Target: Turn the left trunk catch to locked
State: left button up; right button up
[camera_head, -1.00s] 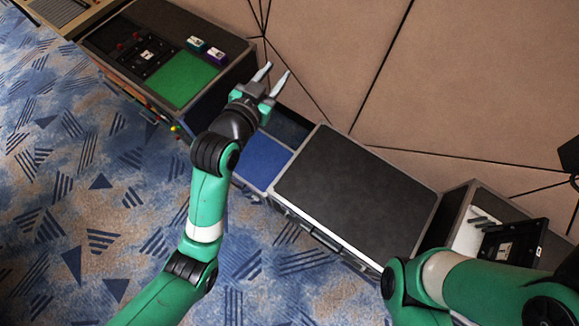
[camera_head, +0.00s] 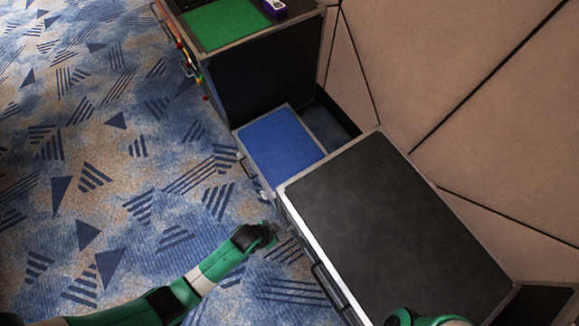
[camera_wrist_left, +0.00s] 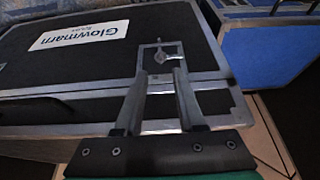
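The large black trunk (camera_head: 400,220) with metal edges stands right of centre in the head view. In the left wrist view its black face (camera_wrist_left: 110,70) carries a white "Glowmarn" label. A metal catch (camera_wrist_left: 160,56) with a small turn piece sits near the trunk's metal seam. My left gripper (camera_wrist_left: 160,72) is open, its two fingers apart, with the tips close to the catch on either side. I cannot tell whether they touch it. In the head view the left gripper (camera_head: 274,232) is at the trunk's front face, and the catch cannot be made out there. My right gripper is out of view.
A lower blue-topped case (camera_head: 282,146) stands beside the trunk, with a taller green-and-black case (camera_head: 262,82) beyond it. A handle (camera_head: 328,286) sticks out of the trunk's front. A tan panelled wall (camera_head: 450,90) is behind. Patterned carpet (camera_head: 120,170) is open at left.

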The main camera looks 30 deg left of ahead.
aim_at(288, 229)
pick_arm(q)
jog(key=b+x, duration=0.9)
jog(key=x, duration=0.1)
jog(key=shift+f, duration=0.45)
jog(key=shift+w+d+f+b, duration=0.1)
jog(key=shift+w+f+b, duration=0.1)
jog(key=shift+f+b, duration=0.15)
jog(key=shift+r, duration=0.1)
grip_shut()
